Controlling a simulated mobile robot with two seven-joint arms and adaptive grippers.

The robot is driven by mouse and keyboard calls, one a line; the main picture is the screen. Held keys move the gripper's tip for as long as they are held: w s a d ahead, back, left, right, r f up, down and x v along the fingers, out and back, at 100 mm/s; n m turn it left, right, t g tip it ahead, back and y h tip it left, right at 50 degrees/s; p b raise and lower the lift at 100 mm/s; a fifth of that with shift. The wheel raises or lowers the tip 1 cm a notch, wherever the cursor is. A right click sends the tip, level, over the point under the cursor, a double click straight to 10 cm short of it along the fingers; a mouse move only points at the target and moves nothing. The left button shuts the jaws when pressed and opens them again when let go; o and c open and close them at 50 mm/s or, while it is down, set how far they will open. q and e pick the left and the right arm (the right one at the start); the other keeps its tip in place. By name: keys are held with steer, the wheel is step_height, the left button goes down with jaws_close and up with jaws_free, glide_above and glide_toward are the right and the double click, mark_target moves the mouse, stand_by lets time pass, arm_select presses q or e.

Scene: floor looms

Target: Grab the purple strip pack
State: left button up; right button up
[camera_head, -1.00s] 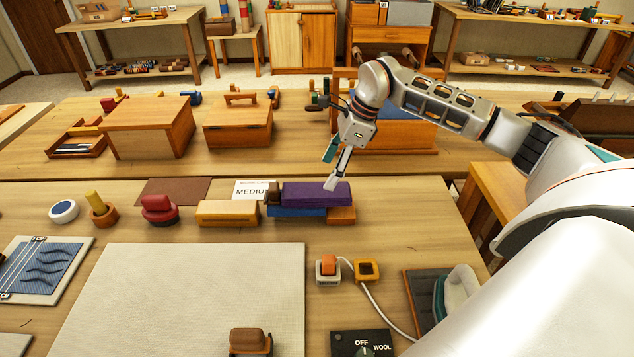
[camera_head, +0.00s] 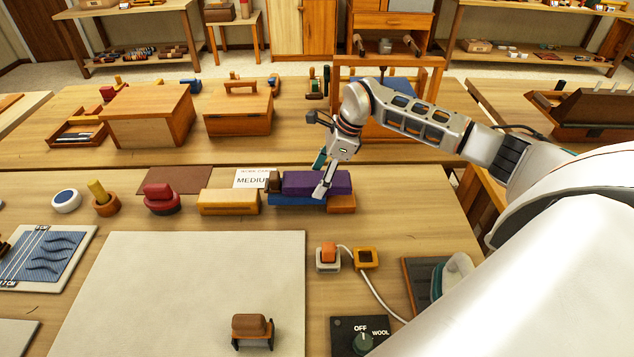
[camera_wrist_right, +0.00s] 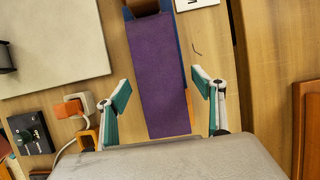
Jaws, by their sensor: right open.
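The purple strip pack (camera_head: 312,181) is a long purple block lying on top of a blue strip (camera_head: 290,200) on the front table. It also shows in the right wrist view (camera_wrist_right: 157,75), running lengthwise between the fingers. My right gripper (camera_head: 323,177) is open at the pack, with one finger visible in front of its near side. In the right wrist view the two teal-padded fingers of the gripper (camera_wrist_right: 161,100) stand on either side of the pack's near end, with gaps to both sides. My left gripper is not in view.
An orange-brown block (camera_head: 342,204) lies at the stack's right end, and a tan block (camera_head: 228,201) stands to its left. A dial box (camera_head: 362,337) and corded orange switch (camera_head: 328,256) are nearer. A pale board (camera_head: 180,290) covers much of the front table.

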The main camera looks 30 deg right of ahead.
steer(key=c, duration=1.3)
